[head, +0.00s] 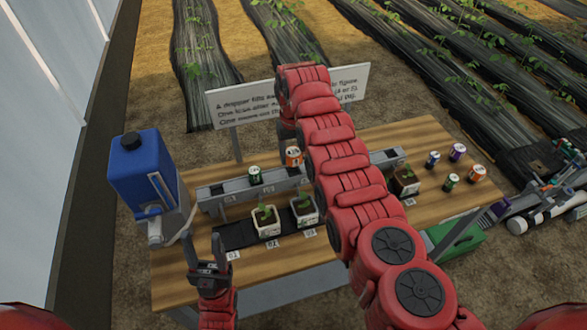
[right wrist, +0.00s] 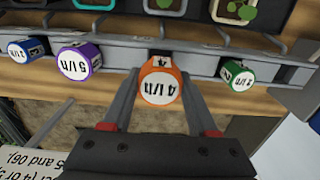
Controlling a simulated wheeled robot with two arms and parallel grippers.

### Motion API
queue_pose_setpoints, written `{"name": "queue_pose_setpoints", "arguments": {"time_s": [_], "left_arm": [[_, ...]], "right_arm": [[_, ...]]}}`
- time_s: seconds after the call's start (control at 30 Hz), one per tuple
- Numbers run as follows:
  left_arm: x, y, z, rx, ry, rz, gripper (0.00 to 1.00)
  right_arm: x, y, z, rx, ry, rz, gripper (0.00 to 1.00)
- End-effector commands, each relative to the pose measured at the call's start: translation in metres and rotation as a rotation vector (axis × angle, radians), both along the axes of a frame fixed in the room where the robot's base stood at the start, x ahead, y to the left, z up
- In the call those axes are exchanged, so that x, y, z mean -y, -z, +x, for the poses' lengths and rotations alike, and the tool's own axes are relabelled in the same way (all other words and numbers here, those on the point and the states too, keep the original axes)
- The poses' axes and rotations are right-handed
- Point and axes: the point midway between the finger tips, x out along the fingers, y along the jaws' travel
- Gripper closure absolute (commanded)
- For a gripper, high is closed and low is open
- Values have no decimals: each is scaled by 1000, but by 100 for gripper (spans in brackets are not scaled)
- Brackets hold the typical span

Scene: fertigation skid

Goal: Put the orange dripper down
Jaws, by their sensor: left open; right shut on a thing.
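The orange dripper (right wrist: 160,88), marked "4 l/h", is between the fingers of my right gripper (right wrist: 159,76) in the right wrist view, and the gripper is shut on it. It is at the grey rail (head: 225,199), level with the other drippers there; I cannot tell whether it rests in its seat. In the head view the orange dripper (head: 293,156) shows just left of my right arm, which hides most of that gripper. My left gripper (head: 204,250) is open and empty over the table's front left.
On the rail are a green dripper (right wrist: 238,78), a purple one (right wrist: 78,62) and a blue one (right wrist: 28,48). Potted seedlings (head: 265,222) stand before it. A blue jug (head: 140,170) is at left. Several loose drippers (head: 451,181) stand at right. A sign (head: 245,103) is behind.

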Motion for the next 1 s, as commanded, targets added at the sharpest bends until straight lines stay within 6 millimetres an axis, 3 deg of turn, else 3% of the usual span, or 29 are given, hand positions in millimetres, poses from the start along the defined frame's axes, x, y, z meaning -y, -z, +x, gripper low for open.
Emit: {"name": "queue_pose_setpoints", "arguments": {"time_s": [0.17, 0.3, 0.7, 0.73, 0.9, 1.0], "left_arm": [[0, -13, 0, 0, 0, 0, 50], [0, -2, 0, 0, 0, 0, 50], [0, 2, 0, 0, 0, 0, 50], [0, 2, 0, 0, 0, 0, 50], [0, 1, 0, 0, 0, 0, 50], [0, 1, 0, 0, 0, 0, 50]], "right_arm": [[0, 13, -1, -5, 0, -2, 95], [0, 32, -1, -4, 0, -1, 95], [0, 38, -1, -1, 1, 0, 95], [0, 38, 0, -1, 1, 0, 39], [0, 37, 0, -1, 1, 0, 11], [0, 37, 0, -1, 1, 1, 11]]}}
